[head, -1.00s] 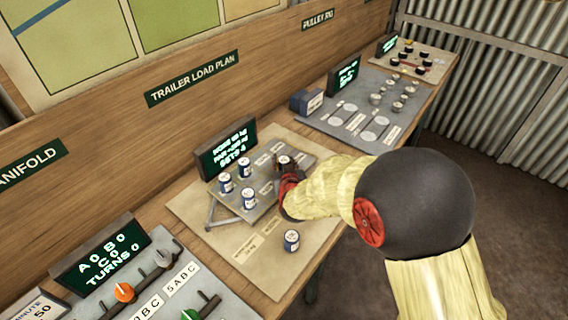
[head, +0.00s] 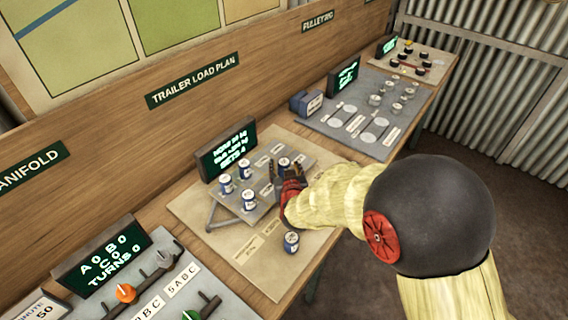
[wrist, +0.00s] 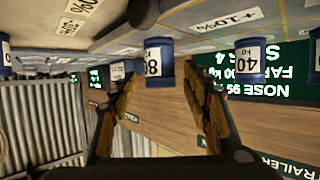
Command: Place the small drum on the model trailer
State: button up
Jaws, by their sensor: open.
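The model trailer (head: 264,200) is a grey deck with a drawbar on a beige board. Several blue-and-white drums stand upright on it: two at its left end (head: 226,184) (head: 248,199), one behind them (head: 245,170), and one at the far right (head: 284,163). Another drum (head: 291,242) stands off the trailer near the board's front edge. My gripper (head: 288,174) is open beside the far-right drum. In the upside-down wrist view, a drum marked 80 (wrist: 158,65) shows between the spread fingers (wrist: 160,82), without visible grip; a drum marked 40 (wrist: 247,62) is to the right.
A lit display (head: 226,150) stands behind the trailer. The manifold panel with knobs (head: 124,292) lies at left, and the pulley board with weights (head: 365,112) at right. The bench's front edge runs under my arm. Bare board lies around the loose drum.

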jog(key=s+d+r+g+y+p, duration=0.1)
jog(key=s+d+r+g, duration=0.1)
jog(key=s+d+r, duration=0.4)
jog(key=s+d+r+g+p, duration=0.1)
jog(key=s+d+r+g, duration=0.1)
jog(key=s+r, duration=0.75)
jog(key=s+d+r+g+h, duration=0.1)
jog(key=s+d, duration=0.2)
jog(key=s, duration=0.3)
jog(key=s+d+r+m+g, duration=0.1)
jog(key=s+d, duration=0.3)
jog(key=s, duration=0.3)
jog(key=s+d+r+g+h, duration=0.1)
jog(key=s+d, duration=0.3)
jog(key=s, duration=0.3)
jog(key=shift+g+h, duration=0.3)
jog(key=shift+g, duration=0.1)
